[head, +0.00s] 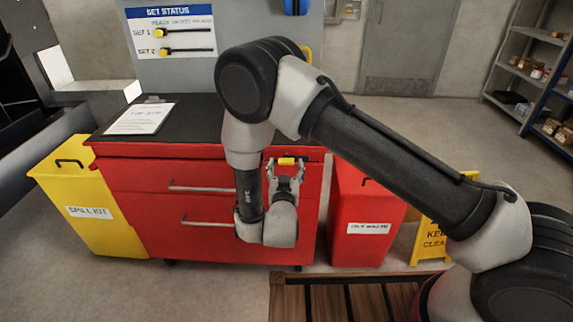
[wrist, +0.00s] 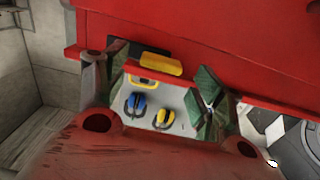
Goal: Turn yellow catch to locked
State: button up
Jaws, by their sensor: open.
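A yellow catch (head: 287,161) shows as a short level bar at the top right of the red cabinet front in the head view. In the wrist view the yellow catch (wrist: 161,64) lies against the red surface, slightly tilted. My gripper (head: 285,176) points upward just below it. In the wrist view my gripper (wrist: 160,88) is open, with a green-padded finger on each side. The catch lies between and just beyond the fingers, and nothing is visibly held. I cannot tell whether the fingers touch it, nor read any lock marking.
The red cabinet (head: 150,222) has two drawers with bar handles. A yellow spill kit bin (head: 97,228) stands left, a red bin (head: 362,232) right, with a yellow floor sign (head: 431,238) beside it. A status board (head: 170,31) is behind. Clear floor lies farther right.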

jog(key=shift+w, duration=1.35)
jog(key=c, duration=1.5)
jog(key=shift+o, duration=0.2)
